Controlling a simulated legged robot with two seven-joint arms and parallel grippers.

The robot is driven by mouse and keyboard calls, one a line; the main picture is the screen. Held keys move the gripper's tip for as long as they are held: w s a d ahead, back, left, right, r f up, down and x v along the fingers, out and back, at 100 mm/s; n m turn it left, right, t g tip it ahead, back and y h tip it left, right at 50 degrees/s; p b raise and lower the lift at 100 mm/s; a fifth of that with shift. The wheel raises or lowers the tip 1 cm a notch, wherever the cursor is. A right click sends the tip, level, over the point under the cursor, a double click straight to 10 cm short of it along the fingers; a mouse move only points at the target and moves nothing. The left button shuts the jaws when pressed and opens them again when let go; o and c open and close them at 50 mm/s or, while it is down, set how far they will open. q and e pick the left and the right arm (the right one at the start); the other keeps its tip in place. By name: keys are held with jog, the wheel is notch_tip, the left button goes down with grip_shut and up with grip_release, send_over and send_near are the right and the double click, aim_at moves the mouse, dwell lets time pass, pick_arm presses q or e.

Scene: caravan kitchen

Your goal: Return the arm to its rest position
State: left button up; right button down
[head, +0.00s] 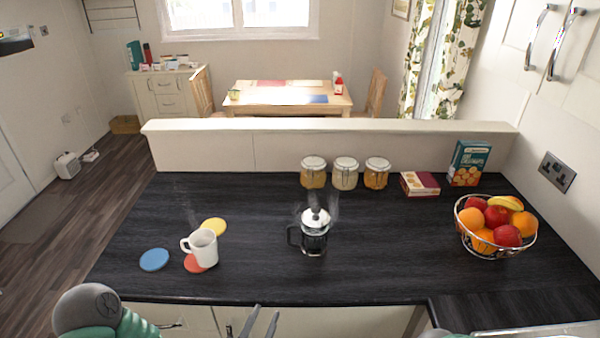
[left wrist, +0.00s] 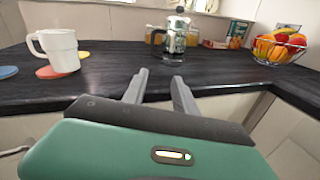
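My left gripper (head: 261,321) is low in the head view, in front of the counter's front edge and below the mug and the French press. In the left wrist view its two fingers (left wrist: 158,85) stand apart with nothing between them. My left arm's green and grey link shows at the lower left of the head view. A small part of what may be my right arm shows at the bottom edge, right of centre. My right gripper does not show.
The dark counter (head: 400,265) holds a white mug (head: 203,247) on a red coaster, blue (head: 154,260) and yellow coasters, a French press (head: 314,232), jars (head: 345,174), boxes (head: 469,163) and a fruit bowl (head: 495,226). Cabinet fronts (head: 340,321) lie below the edge.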

pick_arm(q)
notch_tip(320, 180, down, 7)
jog(key=s+a+m+g+y, duration=0.1)
jog(key=a+m+g, duration=0.2)
jog(key=m+g, duration=0.95)
jog(key=s+a+r+m+y, duration=0.2)
jog(key=s+a+r+m, duration=0.1)
jog(key=m, duration=0.6)
jog(key=s+a+r+m+g+y, duration=0.1)
jog(key=s+a+r+m, duration=0.2)
jog(key=s+a+m, duration=0.2)
jog(key=s+m, duration=0.2)
jog(key=m, duration=0.2)
jog(key=shift+s+y, duration=0.2)
jog(key=shift+y, duration=0.2)
jog(key=shift+d, duration=0.1)
